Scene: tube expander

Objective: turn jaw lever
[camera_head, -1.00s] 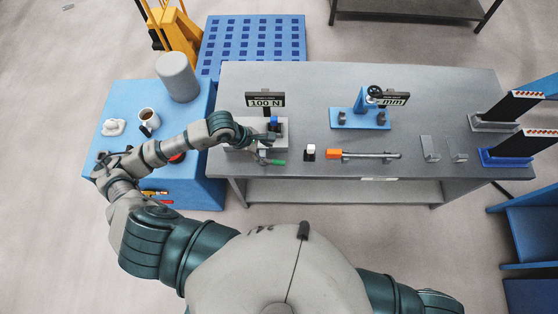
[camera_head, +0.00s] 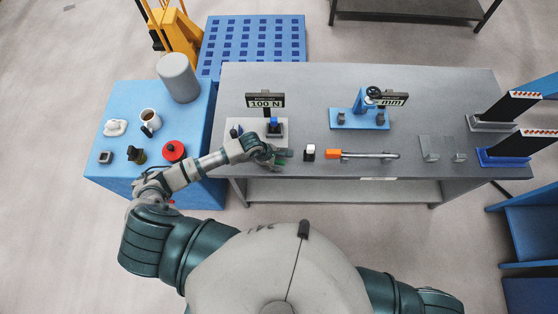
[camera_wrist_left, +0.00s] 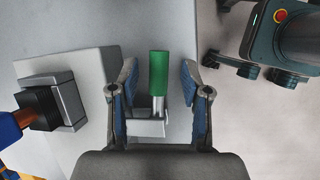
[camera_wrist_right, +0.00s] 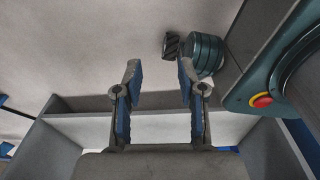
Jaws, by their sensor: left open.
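The jaw lever with its green handle (camera_wrist_left: 159,73) stands between the two open fingers of my left gripper (camera_wrist_left: 160,90) in the left wrist view, with a gap on both sides. In the head view the green handle (camera_head: 284,153) shows at my left gripper (camera_head: 277,156), at the front edge of the grey bench. The tube expander device (camera_head: 272,128), with a blue part on top and a 100 N display (camera_head: 265,100), sits just behind. My right gripper (camera_wrist_right: 158,95) is open and empty in the right wrist view; it is out of sight in the head view.
On the grey bench (camera_head: 420,100) are a small black-and-white block (camera_head: 309,152), an orange-handled tool (camera_head: 362,155), and a blue mm gauge (camera_head: 360,115). A blue cabinet (camera_head: 105,165) at left carries a mug (camera_head: 149,118), a grey cylinder (camera_head: 178,77) and a red round item (camera_head: 174,151).

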